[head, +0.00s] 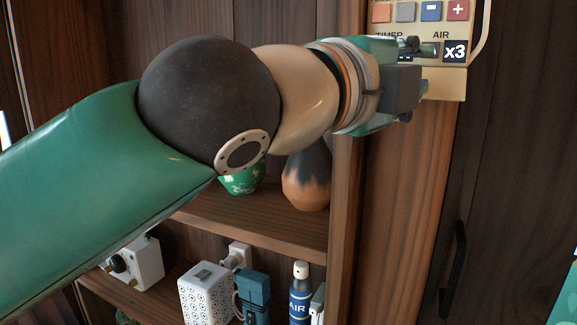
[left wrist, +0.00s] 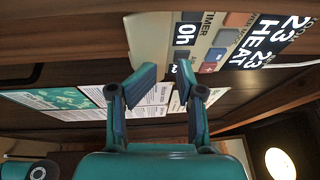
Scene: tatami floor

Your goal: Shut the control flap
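The beige control panel (head: 450,85) is on the wooden upright at the upper right of the head view, cut off by the top edge. It has orange, grey, blue and red buttons, TIMER and AIR labels and an x3 display. A curved cream edge (head: 485,38) stands out on its right side; I cannot tell if this is the flap. My left gripper (head: 428,62) is in front of the panel's lower part. In the left wrist view the panel (left wrist: 150,35) lies beyond my left gripper (left wrist: 167,77), whose fingers are apart with nothing between them. My right gripper is not in view.
An open shelf (head: 240,228) left of the panel holds a green bowl (head: 240,181), a dark-and-orange vase (head: 308,180), a white box (head: 203,293) and a blue AIR can (head: 300,295). A dark handle (head: 455,268) is on the wood at the right. Paper sheets (left wrist: 75,99) show in the left wrist view.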

